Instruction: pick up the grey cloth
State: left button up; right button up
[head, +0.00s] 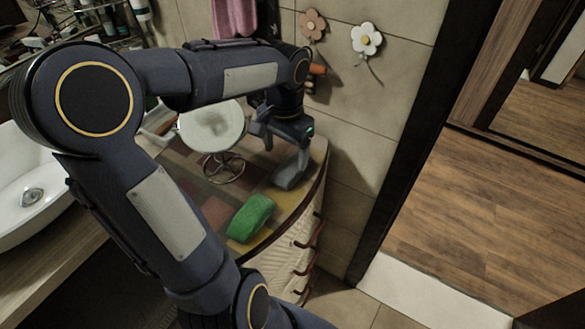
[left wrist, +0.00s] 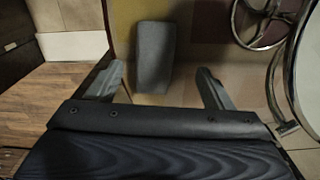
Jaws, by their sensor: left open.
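The grey cloth (left wrist: 154,57) is a small folded block lying on the patterned counter top, seen between my open fingers in the left wrist view. In the head view the grey cloth (head: 290,176) lies near the counter's curved right edge, partly hidden by my gripper. My left gripper (head: 284,143) is above and beside it, fingers apart and empty. The left gripper's fingertips (left wrist: 160,74) stand on either side of the cloth's near end in the left wrist view; I cannot tell whether they touch it. My right gripper is not in view.
A green cloth or sponge (head: 251,218) lies nearer on the counter (head: 220,212). A round mirror (head: 211,124) on a wire stand is to the left of my gripper. A white basin (head: 30,195) is at far left. The tiled wall (head: 350,150) is close behind.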

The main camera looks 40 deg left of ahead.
aim_at(289, 168)
pick_arm(q)
jog(key=f, duration=0.5)
jog(key=shift+w+d+f, duration=0.15)
jog(key=shift+d+f, duration=0.2)
jog(key=shift+f, duration=0.05)
jog(key=c, duration=1)
jog(key=shift+c, duration=0.3)
jog(key=shift+r, duration=0.15)
jog(key=shift+r, duration=0.55)
jog(key=w+d+r, duration=0.3)
jog(key=d+r, duration=0.3)
jog(key=w+d+r, duration=0.2)
jog(key=d+r, duration=0.3)
jog(key=d, duration=0.1)
jog(key=shift+w+d+r+b, duration=0.3)
jog(key=shift+w+d+r, duration=0.05)
jog(key=shift+w+d, duration=0.05)
